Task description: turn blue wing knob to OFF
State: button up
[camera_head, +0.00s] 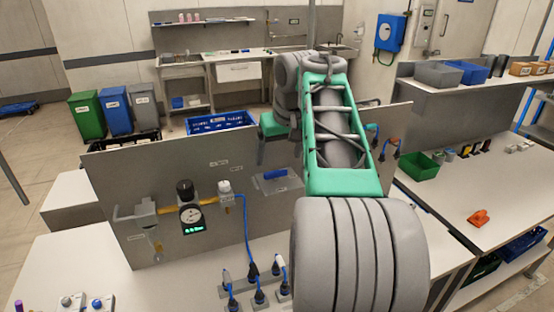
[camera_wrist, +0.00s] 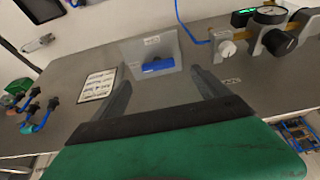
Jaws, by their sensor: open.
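The blue wing knob (camera_wrist: 158,65) sits on a pale grey plate (camera_wrist: 140,48) on the grey panel. Its wing lies nearly level in the wrist view. It also shows small in the head view (camera_head: 275,174), on the panel left of my arm. The plate's lettering is too small to read. My gripper (camera_wrist: 160,78) is open and empty. Its two grey fingers stand apart, one either side of the knob in the wrist view. I see no contact with the knob. My arm hides part of the panel in the head view.
Left of the knob on the panel (camera_head: 110,190) are a gauge (camera_head: 191,217), a black knob (camera_head: 185,188) and a white knob (camera_head: 224,187). A blue cable (camera_head: 246,235) runs down to plugs on the bench. A white label card (camera_wrist: 97,84) is beside the plate.

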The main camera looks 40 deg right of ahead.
aim_at(276, 171)
jog(key=x, duration=0.7)
jog(key=shift+w+d+f, duration=0.2)
jog(key=shift+d, duration=0.1)
jog(key=shift+c, duration=0.4)
jog(key=c, duration=1.3)
